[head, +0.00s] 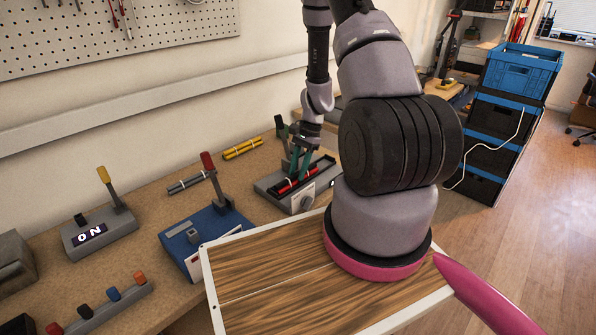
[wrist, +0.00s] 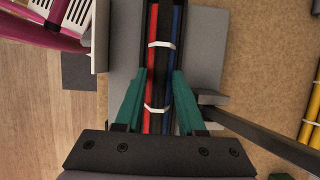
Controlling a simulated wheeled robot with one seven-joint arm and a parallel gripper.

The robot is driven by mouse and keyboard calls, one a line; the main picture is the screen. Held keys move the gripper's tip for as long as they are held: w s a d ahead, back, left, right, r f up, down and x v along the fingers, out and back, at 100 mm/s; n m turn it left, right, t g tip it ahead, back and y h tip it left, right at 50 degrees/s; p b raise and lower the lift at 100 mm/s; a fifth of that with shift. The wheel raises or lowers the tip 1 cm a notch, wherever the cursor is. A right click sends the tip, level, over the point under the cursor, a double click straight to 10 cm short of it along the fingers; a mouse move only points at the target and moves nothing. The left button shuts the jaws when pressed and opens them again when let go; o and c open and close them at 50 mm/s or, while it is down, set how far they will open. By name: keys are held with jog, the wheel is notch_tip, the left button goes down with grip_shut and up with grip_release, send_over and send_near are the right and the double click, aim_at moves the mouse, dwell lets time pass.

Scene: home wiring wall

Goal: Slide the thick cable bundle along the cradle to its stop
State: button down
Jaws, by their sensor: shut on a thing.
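The thick cable bundle (wrist: 164,55) has red, black and blue cables tied with white bands. It lies lengthwise in the grey cradle (wrist: 207,50). In the head view the red side of the bundle (head: 284,188) shows in the dark channel of the cradle (head: 268,186) on the bench. My gripper (wrist: 159,80) has its teal fingers on either side of the bundle, shut on it. In the head view my gripper (head: 298,163) reaches down into the cradle from above. My arm hides part of the cradle's right side, and I cannot make out the stop clearly.
A blue box with a red-tipped lever (head: 208,240) stands left of the cradle. Grey rods (head: 187,182) and yellow rods (head: 243,149) lie near the wall. A wood-topped panel (head: 270,285) is in front.

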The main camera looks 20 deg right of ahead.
jog(key=shift+c, duration=2.1)
grip_release()
jog(key=shift+s+a, duration=0.1)
jog(key=shift+a, duration=0.2)
jog(key=v, duration=1)
jog(key=shift+d+r, duration=0.25)
jog(key=shift+r, duration=0.1)
jog(key=s+a+r+n+t, duration=0.1)
jog(key=a+r+n+t, duration=0.15)
jog(key=r, duration=0.75)
jog(key=s+a+r+n+t, duration=0.1)
jog(key=a+r+n, duration=0.15)
jog(key=r, duration=0.75)
jog(key=s+a+r+n+t+h, duration=0.1)
jog(key=s+a+r+n+t, duration=0.1)
jog(key=s+r, duration=0.5)
jog(key=s+a+r+n+t+h, duration=0.1)
jog(key=s+a+r+n+t, duration=0.1)
jog(key=s+r, duration=0.6)
jog(key=shift+s+a+t, duration=0.3)
jog(key=shift+a+t, duration=0.35)
jog(key=shift+a, duration=0.3)
